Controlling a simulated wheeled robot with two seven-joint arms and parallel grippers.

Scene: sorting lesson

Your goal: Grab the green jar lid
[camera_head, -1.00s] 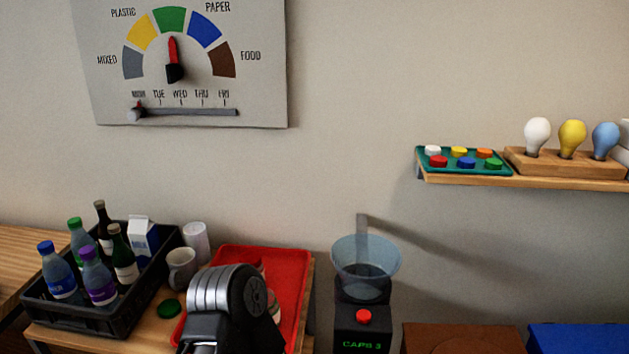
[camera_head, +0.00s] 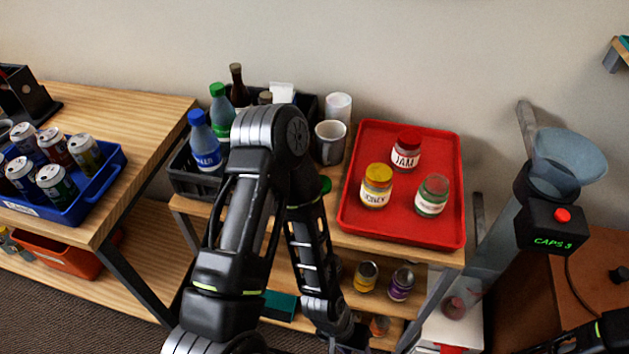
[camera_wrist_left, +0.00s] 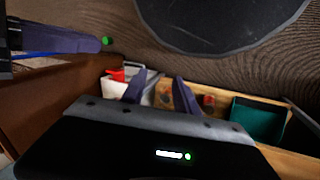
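The green jar lid (camera_head: 325,184) lies on the wooden table between the mug and the red tray; my left arm partly covers it in the head view. An open-looking jar with a green rim (camera_head: 432,195) stands in the red tray (camera_head: 452,226). My left gripper (camera_head: 350,346) is low at the bottom edge of the head view, below the tabletop and well away from the lid. In the left wrist view its two fingers (camera_wrist_left: 160,85) are apart with nothing seen between them. The lid is not visible there. Of my right arm only a part shows at bottom right.
A red-lidded jam jar (camera_head: 405,150) and a yellow-lidded honey jar (camera_head: 376,187) share the tray. A lower shelf holds jars (camera_head: 366,276). A caps machine (camera_head: 550,226) stands right.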

